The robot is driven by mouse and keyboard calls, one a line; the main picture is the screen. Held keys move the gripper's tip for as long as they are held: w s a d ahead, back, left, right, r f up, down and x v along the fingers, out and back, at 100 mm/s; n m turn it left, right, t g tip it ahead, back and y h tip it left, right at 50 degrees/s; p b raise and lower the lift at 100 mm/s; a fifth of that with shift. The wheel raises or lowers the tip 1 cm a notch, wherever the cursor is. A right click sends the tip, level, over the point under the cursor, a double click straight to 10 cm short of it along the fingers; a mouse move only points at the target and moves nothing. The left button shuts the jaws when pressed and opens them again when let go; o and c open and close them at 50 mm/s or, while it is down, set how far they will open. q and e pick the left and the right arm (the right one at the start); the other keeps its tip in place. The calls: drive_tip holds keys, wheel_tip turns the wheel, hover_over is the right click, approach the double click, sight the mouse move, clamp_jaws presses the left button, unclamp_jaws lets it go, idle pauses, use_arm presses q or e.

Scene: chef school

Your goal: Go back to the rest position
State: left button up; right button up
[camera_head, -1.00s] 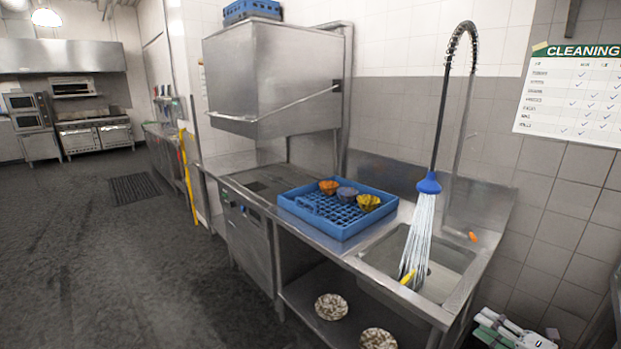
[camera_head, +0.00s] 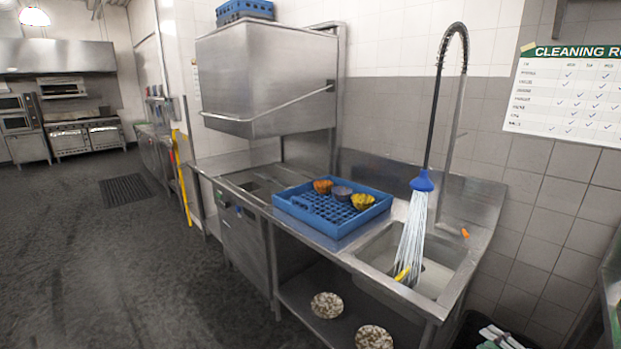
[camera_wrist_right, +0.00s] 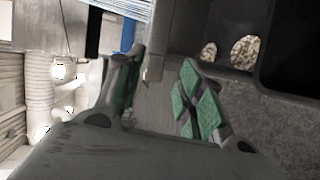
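My right gripper shows in the right wrist view (camera_wrist_right: 162,88), with its two green-padded fingers spread apart and nothing between them. In the head view, what looks like the same gripper (camera_head: 503,338) is cut off by the bottom edge, low at the right, in front of a dark bin. It is apart from the sink counter. My left gripper is not in view.
A steel counter carries a blue rack (camera_head: 334,229) with several small bowls. A blue-topped white mop (camera_head: 412,240) stands in the sink (camera_head: 437,279). Two speckled plates (camera_head: 327,305) (camera_head: 374,338) lie on the lower shelf. The floor (camera_head: 110,260) at left is clear.

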drive_tip(key=s+d+f+m+g+h, duration=0.1)
drive_tip(key=s+d+f+m+h, duration=0.15)
drive_tip(key=f, duration=0.55)
drive_tip(key=s+d+f+m+g+h, duration=0.1)
drive_tip(key=s+d+f+m+h, duration=0.2)
drive_tip(key=f, duration=0.4)
drive_tip(key=s+a+f+m+g+h, duration=0.1)
drive_tip(key=s+a+f+m+g, duration=0.15)
drive_tip(key=s+f, duration=0.5)
drive_tip(key=s+a+f+m+g, duration=0.1)
drive_tip(key=s+f+m, duration=0.3)
drive_tip(key=f, duration=0.7)
drive_tip(key=s+a+f+m+g+y, duration=0.1)
drive_tip(key=s+a+f+m+g, duration=0.2)
drive_tip(key=s+a+f, duration=0.7)
drive_tip(key=s+a+f+m+g+y, duration=0.1)
drive_tip(key=s+a+f+m+g, duration=0.2)
drive_tip(key=s+a+f, duration=0.8)
drive_tip(key=s+a+g, duration=0.2)
drive_tip(key=s+a, duration=0.3)
drive_tip(key=a, duration=0.3)
drive_tip(key=shift+s+f+m+g, duration=0.3)
drive_tip(key=shift+s+g, duration=0.05)
drive_tip(key=shift+s, duration=0.05)
drive_tip(key=shift+a, duration=0.1)
